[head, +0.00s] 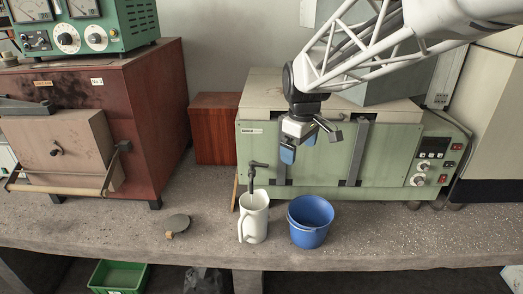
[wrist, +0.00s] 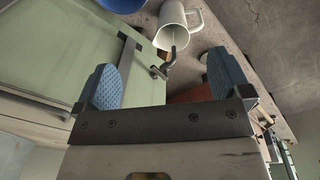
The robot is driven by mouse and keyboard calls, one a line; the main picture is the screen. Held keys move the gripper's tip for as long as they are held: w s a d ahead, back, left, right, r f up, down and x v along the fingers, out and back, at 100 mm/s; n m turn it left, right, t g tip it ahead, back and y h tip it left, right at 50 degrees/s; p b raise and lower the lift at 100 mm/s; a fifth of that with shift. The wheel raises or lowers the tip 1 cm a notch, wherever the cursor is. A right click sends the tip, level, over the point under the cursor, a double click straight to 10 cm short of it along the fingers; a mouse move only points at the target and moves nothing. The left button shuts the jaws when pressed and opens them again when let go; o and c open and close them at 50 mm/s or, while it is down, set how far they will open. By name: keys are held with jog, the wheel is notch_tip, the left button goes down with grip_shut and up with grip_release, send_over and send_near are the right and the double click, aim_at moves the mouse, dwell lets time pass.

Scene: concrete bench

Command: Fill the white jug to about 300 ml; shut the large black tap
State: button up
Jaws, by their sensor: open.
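The white jug (head: 254,222) stands upright on the bench, its handle to the left. The black tap (head: 253,176) rises just behind and over the jug's mouth, with a lever at its top. In the wrist view the tap (wrist: 166,66) shows beyond and between my fingers, with the jug (wrist: 172,38) past it. My gripper (head: 300,146) is open and empty, above and to the right of the tap, in front of the green machine. Its blue finger pads (wrist: 163,84) stand wide apart, apparently touching nothing.
A blue bucket (head: 311,222) stands close to the jug's right. The green machine (head: 340,150) fills the space behind. A red-brown furnace (head: 150,110) stands at far left. The bench right of the bucket is clear.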

jog(key=s+d+m+t, duration=0.1)
jog(key=s+d+m, duration=0.4)
jog(key=s, duration=0.5)
jog(key=s+d+m, duration=0.4)
jog(key=s, duration=0.7)
jog(key=m+g, duration=0.2)
jog(key=m, duration=0.1)
send_over(259, 164)
jog(key=f, duration=0.5)
jog(key=shift+s+d+f, duration=0.15)
jog(key=shift+d+f, duration=0.05)
jog(key=shift+f, duration=0.05)
jog(key=shift+w+a+f, duration=0.15)
jog(key=shift+w+a, duration=0.1)
jog(key=shift+f, duration=0.1)
jog(key=shift+f, duration=3.8)
jog(key=c, duration=0.9)
